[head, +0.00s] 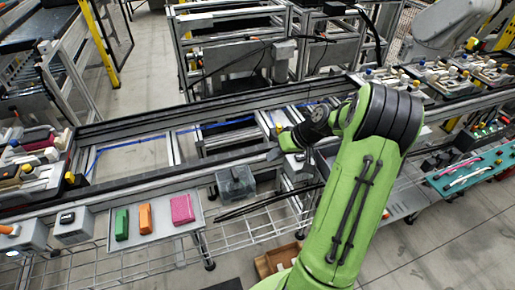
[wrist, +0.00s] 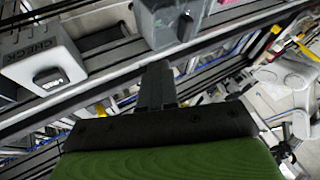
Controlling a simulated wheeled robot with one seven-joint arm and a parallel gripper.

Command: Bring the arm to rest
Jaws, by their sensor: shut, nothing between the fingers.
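My green arm (head: 352,190) rises from the bottom of the head view and bends at a dark elbow. My gripper (head: 272,154) is beyond the elbow, small and partly hard to make out, above the near side of the conveyor frame. In the wrist view my gripper (wrist: 157,85) points away from the camera, its dark fingers together with nothing visible between them. It appears apart from the things around it.
A tray (head: 160,219) holds green, orange and pink blocks. A grey box marked CHECK (wrist: 42,58) shows in the wrist view. A teal tray (head: 470,172) lies right. The conveyor rail (head: 205,175) runs below my gripper.

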